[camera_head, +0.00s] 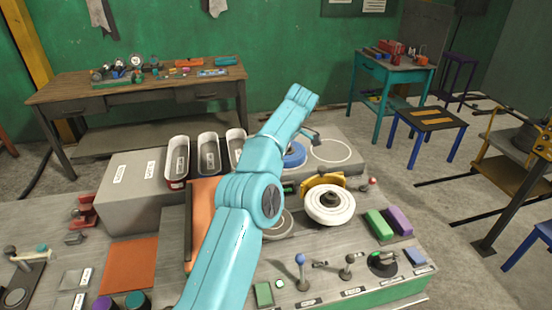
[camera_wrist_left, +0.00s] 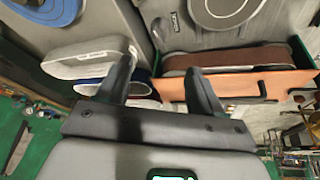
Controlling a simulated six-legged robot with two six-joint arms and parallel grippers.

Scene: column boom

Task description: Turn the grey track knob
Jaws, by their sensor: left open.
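A lever with a grey ball knob (camera_head: 349,259) stands upright on the front control strip of the bench in the head view. My right gripper is not in view.
A white round wheel (camera_head: 330,205) stands behind. Green and purple blocks (camera_head: 400,221) lie right. Narrow bins (camera_head: 208,155) stand at the back left.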

